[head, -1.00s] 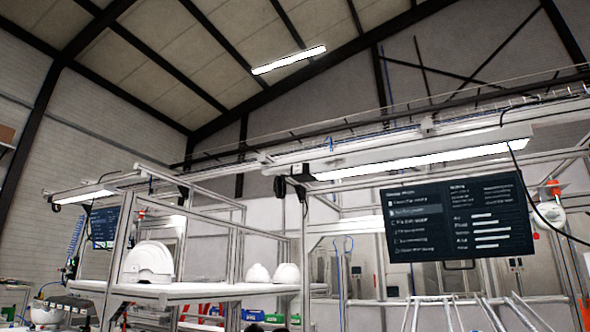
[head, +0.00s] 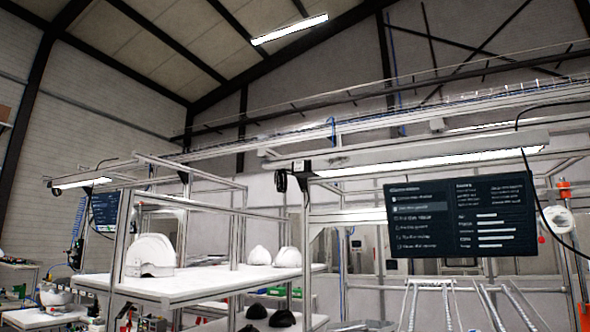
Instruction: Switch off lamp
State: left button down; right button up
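A long lit lamp (head: 430,160) hangs under the metal frame above the dark screen at the right. A shorter lit lamp (head: 82,183) hangs under the frame at the left. Another lit lamp (head: 290,29) is on the ceiling. I cannot tell which lamp the task means, and no switch is clearly visible. A small dark box with a black cable loop (head: 281,181) is at the left end of the long lamp. Neither of my grippers shows in the head view.
A dark screen (head: 461,215) hangs below the long lamp. A white shelf (head: 210,281) holds white helmet shells (head: 151,250), with dark shells (head: 282,319) on a level below. Metal posts and slanted rails (head: 446,305) stand in front.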

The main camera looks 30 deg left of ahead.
aim_at(299, 165)
jog(key=z, duration=0.05)
jog(key=i, duration=1.25)
jog(key=u, duration=0.4)
jog(key=i, duration=1.2)
jog(key=u, duration=0.4)
